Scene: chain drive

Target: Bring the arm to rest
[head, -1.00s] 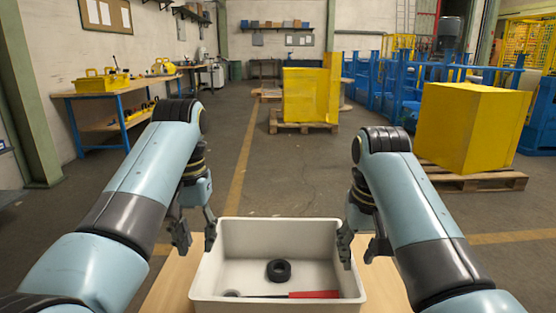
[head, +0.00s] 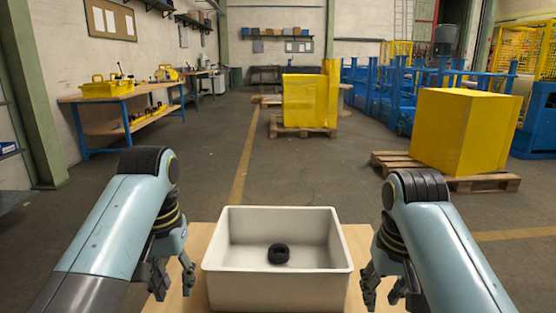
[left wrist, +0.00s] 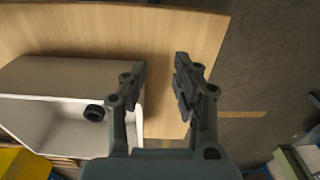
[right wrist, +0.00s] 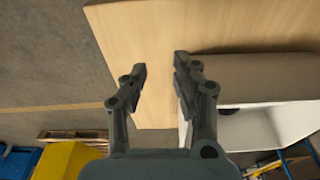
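My left gripper (head: 172,278) hangs to the left of the white bin in the head view. Its fingers are apart with nothing between them, as the left wrist view (left wrist: 157,88) shows. My right gripper (head: 384,288) hangs to the right of the bin. Its fingers are also apart and empty in the right wrist view (right wrist: 160,80). Both grippers are outside the bin, over or near the wooden table (head: 200,240).
The white bin (head: 278,290) stands on the table between my arms. A black ring (head: 278,254) lies in it; the bin's near floor is hidden by its front wall. Beyond are a workbench (head: 110,98), yellow boxes (head: 460,130) on pallets, and open floor (head: 310,170).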

